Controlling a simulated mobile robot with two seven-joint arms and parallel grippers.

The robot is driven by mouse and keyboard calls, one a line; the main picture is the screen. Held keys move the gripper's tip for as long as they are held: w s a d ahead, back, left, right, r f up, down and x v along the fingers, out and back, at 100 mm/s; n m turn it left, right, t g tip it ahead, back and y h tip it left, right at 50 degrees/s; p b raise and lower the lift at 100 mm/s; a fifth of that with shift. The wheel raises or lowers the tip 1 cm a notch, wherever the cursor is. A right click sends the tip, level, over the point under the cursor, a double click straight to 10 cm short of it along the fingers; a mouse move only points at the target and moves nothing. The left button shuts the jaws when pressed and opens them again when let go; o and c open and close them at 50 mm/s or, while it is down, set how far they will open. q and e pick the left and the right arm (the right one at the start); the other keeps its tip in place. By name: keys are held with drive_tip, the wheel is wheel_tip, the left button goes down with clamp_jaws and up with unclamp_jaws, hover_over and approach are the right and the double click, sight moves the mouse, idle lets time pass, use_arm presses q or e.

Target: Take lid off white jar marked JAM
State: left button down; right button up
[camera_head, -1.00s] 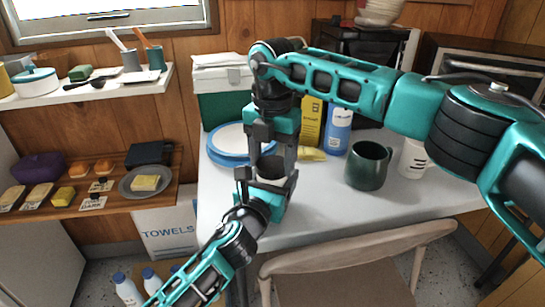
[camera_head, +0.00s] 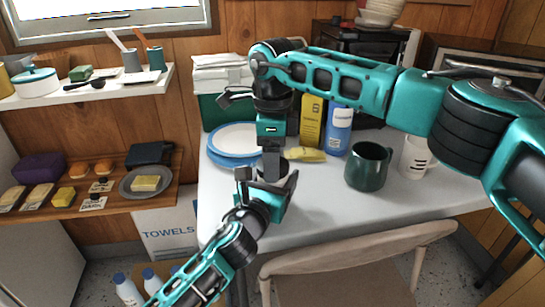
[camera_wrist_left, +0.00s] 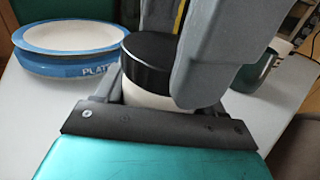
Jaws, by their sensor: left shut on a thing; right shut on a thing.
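A white jar (camera_wrist_left: 158,100) with a black lid (camera_wrist_left: 150,58) stands upright in the left wrist view; no marking shows on its visible side. My left gripper (camera_head: 268,187) is shut on the jar, low around its body. My right gripper (camera_head: 271,172) points down from above and is shut on the lid. Its grey fingers stand at the right and behind the lid in the left wrist view (camera_wrist_left: 205,60). The lid sits on the jar, with no gap that I can see. In the head view the grippers mostly hide the jar.
Blue-rimmed plates (camera_head: 233,159) are left of the jar on the pale table (camera_head: 320,205). A chair (camera_head: 358,243) is in front.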

drive_tip(key=n, duration=0.7)
drive_tip(key=shift+n, duration=0.4)
drive_tip(key=n, duration=0.3)
drive_tip(key=shift+n, duration=0.4)
drive_tip(key=n, duration=0.4)
drive_tip(key=shift+n, duration=0.4)
drive_tip(key=shift+s+r, duration=0.1)
drive_tip(key=shift+r, duration=0.15)
drive_tip(key=shift+r, duration=0.95)
